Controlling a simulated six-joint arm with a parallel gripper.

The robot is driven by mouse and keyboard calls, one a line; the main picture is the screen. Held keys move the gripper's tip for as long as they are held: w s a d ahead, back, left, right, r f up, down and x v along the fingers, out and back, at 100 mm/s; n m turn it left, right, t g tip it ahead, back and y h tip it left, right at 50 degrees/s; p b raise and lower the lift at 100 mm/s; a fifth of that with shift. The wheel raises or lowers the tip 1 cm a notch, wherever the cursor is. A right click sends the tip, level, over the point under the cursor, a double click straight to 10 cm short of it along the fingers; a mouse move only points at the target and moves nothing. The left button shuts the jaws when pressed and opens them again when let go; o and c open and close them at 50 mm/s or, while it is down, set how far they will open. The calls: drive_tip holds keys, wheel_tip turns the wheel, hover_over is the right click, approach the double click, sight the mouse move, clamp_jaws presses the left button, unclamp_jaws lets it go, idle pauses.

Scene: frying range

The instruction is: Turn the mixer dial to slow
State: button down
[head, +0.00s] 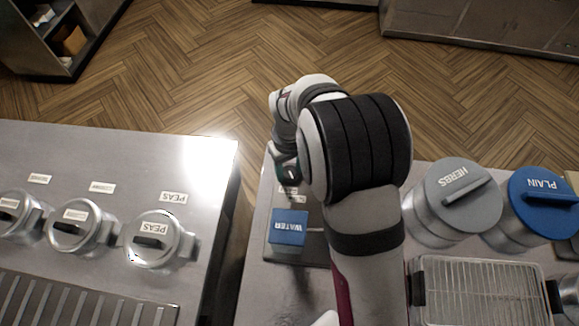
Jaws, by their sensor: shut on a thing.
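My gripper (289,178) is at the end of my white and black arm, just beyond the blue block labelled WATER (289,228). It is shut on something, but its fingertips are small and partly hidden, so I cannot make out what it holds. I cannot pick out the mixer or its dial in this view; my arm covers much of the middle of the counter. No slow mark can be read.
A grey HERBS canister (455,200) and a blue-lidded PLAIN canister (540,208) stand to the right of my arm, behind a wire rack (485,290). A PEAS canister (155,240) and others stand on the left counter (110,145). A gap separates the counters.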

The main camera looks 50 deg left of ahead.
sight(290, 171)
drive_tip(key=shift+n, duration=1.1)
drive_tip(key=shift+c, duration=1.6)
unclamp_jaws()
wheel_tip(290, 171, up, 16)
drive_tip(key=shift+f, duration=0.1)
